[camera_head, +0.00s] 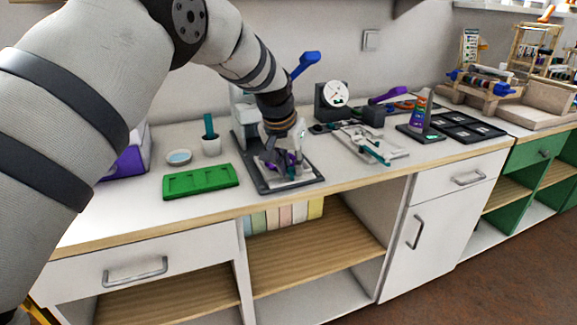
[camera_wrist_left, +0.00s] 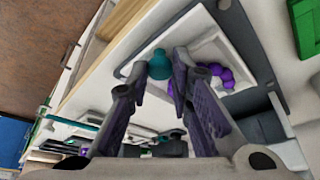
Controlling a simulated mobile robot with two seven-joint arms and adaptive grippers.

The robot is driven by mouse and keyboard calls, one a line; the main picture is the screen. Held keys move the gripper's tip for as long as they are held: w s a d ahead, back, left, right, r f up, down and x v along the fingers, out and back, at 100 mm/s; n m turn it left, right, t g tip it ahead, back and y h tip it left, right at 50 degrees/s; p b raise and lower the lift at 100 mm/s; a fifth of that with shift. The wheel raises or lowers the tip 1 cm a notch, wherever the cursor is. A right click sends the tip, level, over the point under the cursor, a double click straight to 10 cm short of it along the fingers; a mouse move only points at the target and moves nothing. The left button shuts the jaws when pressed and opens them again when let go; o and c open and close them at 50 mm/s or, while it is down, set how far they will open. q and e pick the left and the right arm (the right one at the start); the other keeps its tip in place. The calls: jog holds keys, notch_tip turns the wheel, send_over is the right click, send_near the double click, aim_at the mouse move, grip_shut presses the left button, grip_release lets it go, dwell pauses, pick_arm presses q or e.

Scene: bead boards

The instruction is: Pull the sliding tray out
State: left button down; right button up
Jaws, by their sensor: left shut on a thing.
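The sliding tray (camera_wrist_left: 205,52) is a shallow white tray with a teal knob (camera_wrist_left: 160,65) at its front and a cluster of purple beads (camera_wrist_left: 215,76) in it. In the head view the tray (camera_head: 303,180) sits low on the dark base of a press (camera_head: 262,186), largely hidden by my gripper. My left gripper (camera_wrist_left: 152,75) reaches down with its fingers on either side of the teal knob, shut on it. In the head view the left gripper (camera_head: 283,168) is over the press base. My right gripper is not in view.
The press's blue lever (camera_head: 306,62) rises behind my arm. A white fixture with teal parts (camera_head: 372,148) stands to the right. The counter's front edge is close.

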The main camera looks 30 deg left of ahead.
pick_arm(q)
jog(key=shift+s+d+f, duration=0.15)
jog(key=shift+s+f, duration=0.05)
jog(key=c, duration=1.4)
grip_release()
jog(key=shift+c, duration=0.2)
jog(key=shift+r, duration=0.1)
jog(key=shift+r, duration=0.25)
jog(key=v, duration=1.1)
jog(key=shift+r, duration=0.25)
jog(key=shift+s, duration=0.1)
